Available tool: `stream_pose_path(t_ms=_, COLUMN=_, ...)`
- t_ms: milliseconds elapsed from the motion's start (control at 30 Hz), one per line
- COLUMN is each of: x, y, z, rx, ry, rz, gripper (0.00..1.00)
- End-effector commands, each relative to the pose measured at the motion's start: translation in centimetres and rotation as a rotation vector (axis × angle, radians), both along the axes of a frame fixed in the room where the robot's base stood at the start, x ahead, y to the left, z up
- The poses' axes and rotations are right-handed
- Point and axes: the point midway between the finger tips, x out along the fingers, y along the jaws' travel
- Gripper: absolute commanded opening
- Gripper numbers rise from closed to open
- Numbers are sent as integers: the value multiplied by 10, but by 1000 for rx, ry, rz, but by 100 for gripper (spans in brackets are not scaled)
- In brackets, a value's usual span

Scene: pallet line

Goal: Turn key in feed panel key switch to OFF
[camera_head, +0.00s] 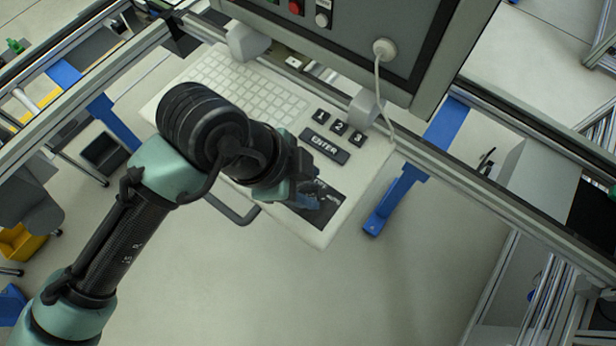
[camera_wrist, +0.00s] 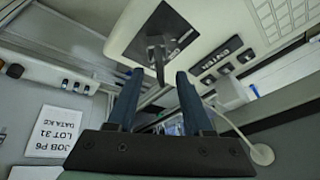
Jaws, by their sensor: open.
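The feed panel's key switch sits on a dark plate (camera_head: 328,196) at the lower end of a pale keypad console (camera_head: 322,236). In the wrist view a dark key (camera_wrist: 156,50) stands out from the dark plate (camera_wrist: 172,22). My gripper (camera_head: 308,203) is over the plate in the head view and hides the key there. In the wrist view my gripper (camera_wrist: 157,75) has its two blue fingers apart, with the key's end showing between their tips. I cannot tell whether either finger touches it. The position markings are not readable.
The console has number keys, an ENTER key (camera_head: 325,148) and a keyboard (camera_head: 245,85). A grey control box (camera_head: 420,50) with a white cable stands above it. A handle bar (camera_head: 235,212) sticks out at the console's lower edge. Floor below is clear.

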Motion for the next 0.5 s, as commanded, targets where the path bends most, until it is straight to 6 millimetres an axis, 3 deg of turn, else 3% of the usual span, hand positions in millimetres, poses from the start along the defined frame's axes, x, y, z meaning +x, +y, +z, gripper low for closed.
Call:
stream_pose_path(t_ms=33, x=0, y=0, z=0, rx=0, ry=0, rz=0, gripper=44)
stream_pose_path(t_ms=267, x=0, y=0, z=0, rx=0, ry=0, rz=0, gripper=2)
stream_pose_path(t_ms=500, x=0, y=0, z=1, rx=0, ry=-1, rz=0, gripper=0)
